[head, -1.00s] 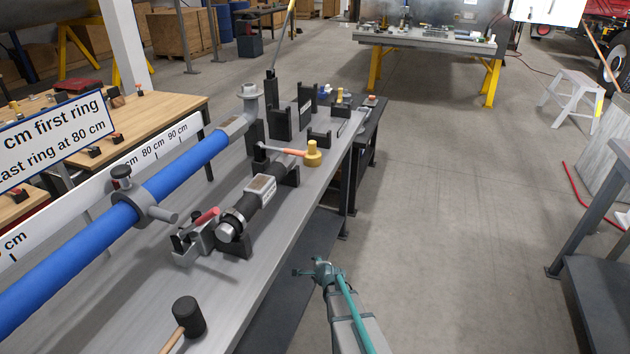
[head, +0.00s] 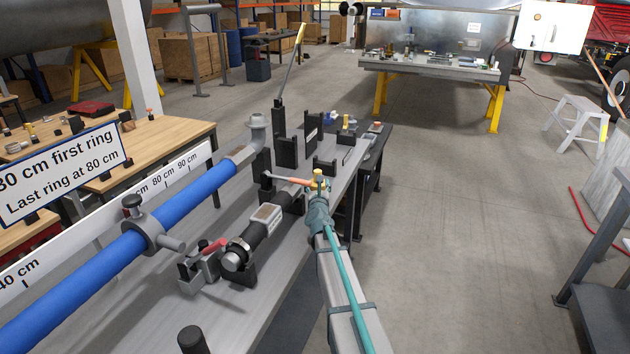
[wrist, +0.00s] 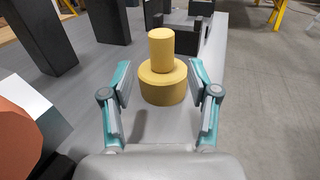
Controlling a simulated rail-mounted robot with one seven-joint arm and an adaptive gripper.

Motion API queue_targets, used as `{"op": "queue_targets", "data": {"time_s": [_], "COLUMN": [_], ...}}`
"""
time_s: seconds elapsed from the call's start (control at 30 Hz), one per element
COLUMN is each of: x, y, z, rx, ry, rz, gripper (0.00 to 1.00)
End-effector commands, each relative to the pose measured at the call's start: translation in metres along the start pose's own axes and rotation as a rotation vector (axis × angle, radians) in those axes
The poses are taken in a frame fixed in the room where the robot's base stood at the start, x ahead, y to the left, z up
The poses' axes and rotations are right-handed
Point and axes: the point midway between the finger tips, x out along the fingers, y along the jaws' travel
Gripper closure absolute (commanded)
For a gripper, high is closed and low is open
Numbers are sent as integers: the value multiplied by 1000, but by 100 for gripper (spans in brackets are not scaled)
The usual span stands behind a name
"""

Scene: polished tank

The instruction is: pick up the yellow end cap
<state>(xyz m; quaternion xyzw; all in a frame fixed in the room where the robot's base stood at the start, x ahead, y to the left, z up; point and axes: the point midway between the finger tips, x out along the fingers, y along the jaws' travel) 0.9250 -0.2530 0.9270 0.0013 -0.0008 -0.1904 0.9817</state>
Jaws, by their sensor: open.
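The yellow end cap (wrist: 162,83) stands upright on the grey bench top in the wrist view, a wide round base with a narrower knob on top. In the head view the yellow end cap (head: 318,174) is partly hidden behind my gripper (head: 320,194). In the wrist view my gripper (wrist: 160,95) is open, with one teal finger on each side of the cap's base. Small gaps show between the fingers and the cap, and nothing is held.
An orange-handled tool (head: 288,180) lies just left of the cap. Black upright blocks (head: 287,152) stand behind it. A black cylinder with a label (head: 266,222) and a blue tube (head: 180,205) lie further left.

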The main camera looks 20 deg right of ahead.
Motion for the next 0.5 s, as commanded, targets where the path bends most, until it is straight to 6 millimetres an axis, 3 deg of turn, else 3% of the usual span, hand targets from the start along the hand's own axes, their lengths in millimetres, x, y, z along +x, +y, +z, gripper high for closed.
{"op": "queue_targets", "data": {"time_s": [0.5], "x": [60], "y": [-1], "z": [0], "rx": [-3], "ry": [1], "rz": [0], "gripper": [40]}}
